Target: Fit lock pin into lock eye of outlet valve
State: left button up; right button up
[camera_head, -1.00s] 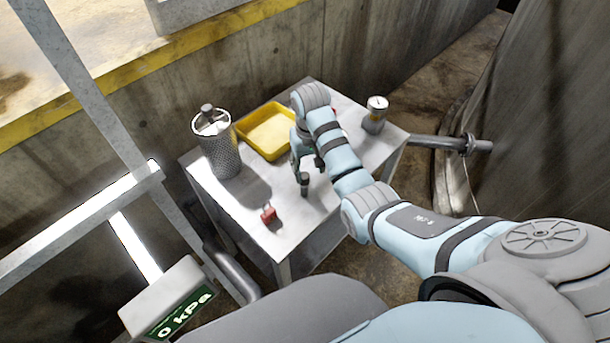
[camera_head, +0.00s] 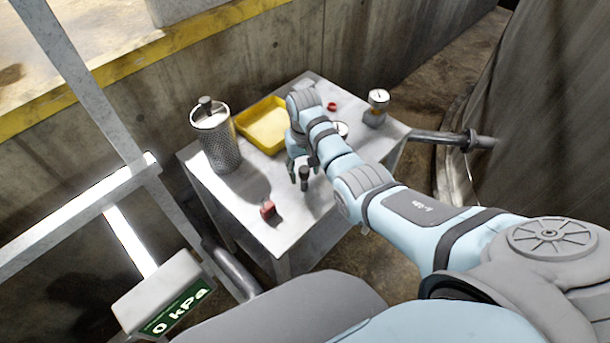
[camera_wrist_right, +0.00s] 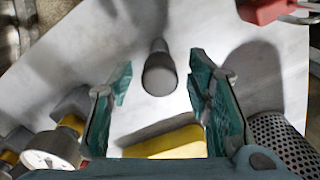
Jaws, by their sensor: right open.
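A dark upright cylinder (camera_head: 304,184), which may be the lock pin, stands on the grey table (camera_head: 240,192). In the right wrist view the same cylinder (camera_wrist_right: 160,74) shows between the two teal fingers, with gaps on both sides. My right gripper (camera_head: 300,173) is open and empty, reaching down close to the cylinder; in the wrist view its fingers (camera_wrist_right: 160,92) are spread apart. I cannot make out a lock eye or an outlet valve for certain. My left gripper is not in view.
A red padlock (camera_head: 267,209) lies near the table's front edge. A mesh canister (camera_head: 217,150), a yellow tray (camera_head: 247,126) and a gauge (camera_head: 378,99) stand around the gripper.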

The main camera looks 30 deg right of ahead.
grip_shut()
notch_tip(320, 180, up, 3)
jog(key=shift+r+p, duration=0.1)
jog(key=shift+p, duration=1.15)
jog(key=shift+r, duration=2.25)
